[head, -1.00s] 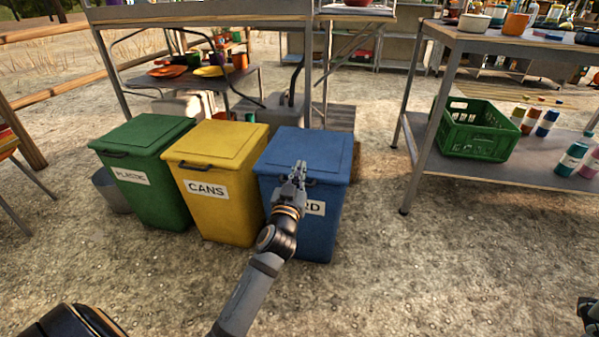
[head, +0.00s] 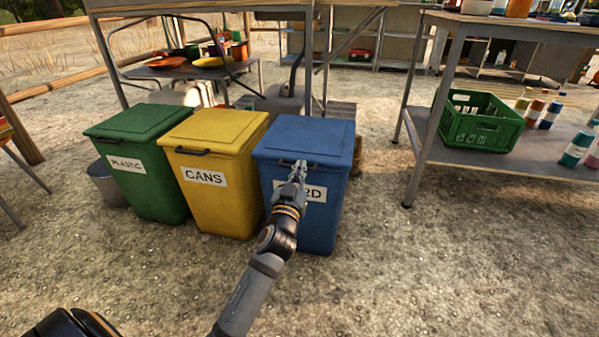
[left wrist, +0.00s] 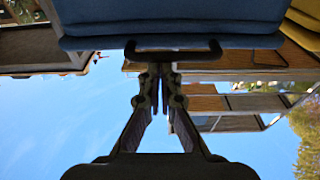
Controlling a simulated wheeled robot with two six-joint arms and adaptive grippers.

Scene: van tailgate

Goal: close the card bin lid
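The blue card bin (head: 318,226) stands at the right end of a row of bins, its label partly hidden by my left gripper. Its blue lid (head: 305,138) lies flat on top and looks closed. My left gripper (head: 299,166) is at the lid's front edge, by the dark handle. In the left wrist view the handle (left wrist: 172,54) crosses just beyond the fingertips (left wrist: 161,70). The fingers are together with nothing visible between them; whether the tips touch the handle I cannot tell. My right gripper is not in view.
The yellow cans bin (head: 215,207) stands close on the left, with the green plastic bin (head: 152,189) beyond it. A metal table (head: 435,160) with a green crate (head: 480,122) stands on the right. The gravel in front is clear.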

